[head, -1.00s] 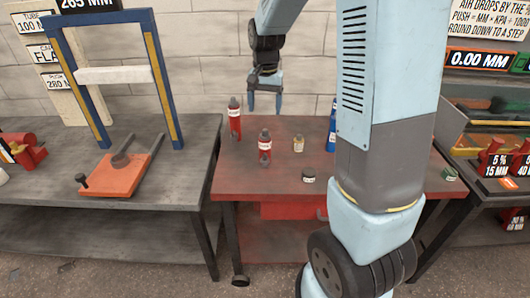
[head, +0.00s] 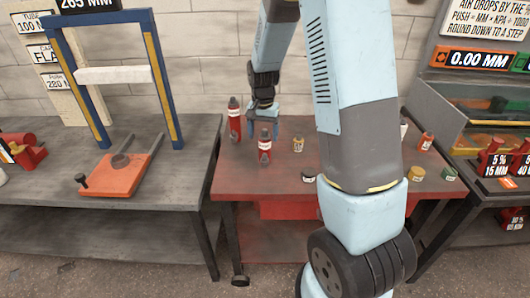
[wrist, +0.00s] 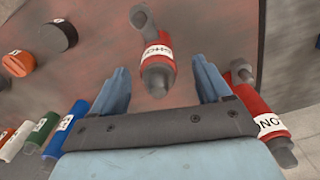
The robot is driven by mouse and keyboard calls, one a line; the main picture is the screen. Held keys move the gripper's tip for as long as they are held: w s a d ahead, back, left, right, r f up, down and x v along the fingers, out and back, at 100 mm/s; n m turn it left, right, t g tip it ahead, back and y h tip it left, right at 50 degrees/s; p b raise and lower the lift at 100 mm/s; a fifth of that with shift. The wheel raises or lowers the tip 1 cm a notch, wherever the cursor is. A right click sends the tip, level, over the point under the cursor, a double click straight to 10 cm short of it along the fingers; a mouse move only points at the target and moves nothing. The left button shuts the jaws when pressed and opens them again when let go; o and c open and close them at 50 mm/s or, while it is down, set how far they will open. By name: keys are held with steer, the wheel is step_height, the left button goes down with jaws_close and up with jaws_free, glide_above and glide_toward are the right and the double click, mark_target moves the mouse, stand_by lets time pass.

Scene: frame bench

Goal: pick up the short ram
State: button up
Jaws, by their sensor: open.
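The short ram (head: 265,148), a red cylinder with a white label and dark ends, stands on the red-topped bench. In the wrist view the short ram (wrist: 158,62) shows just beyond and between my fingertips. My gripper (head: 265,127) is open and empty, at the ram's upper end in the head view; its blue fingers (wrist: 161,75) are spread wide. Whether they touch the ram cannot be told. A second, taller-looking red ram (head: 234,119) stands behind and to the left; in the wrist view it lies right of my right finger (wrist: 262,112).
An orange-red bottle (head: 426,141) and other small pots are farther right. A grey bench with an orange fixture (head: 115,177) is at left.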

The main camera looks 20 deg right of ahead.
steer(key=f, duration=0.5)
steer(key=shift+w+d, duration=0.1)
steer(key=shift+d, duration=0.15)
jaws_close()
stand_by(0.5)
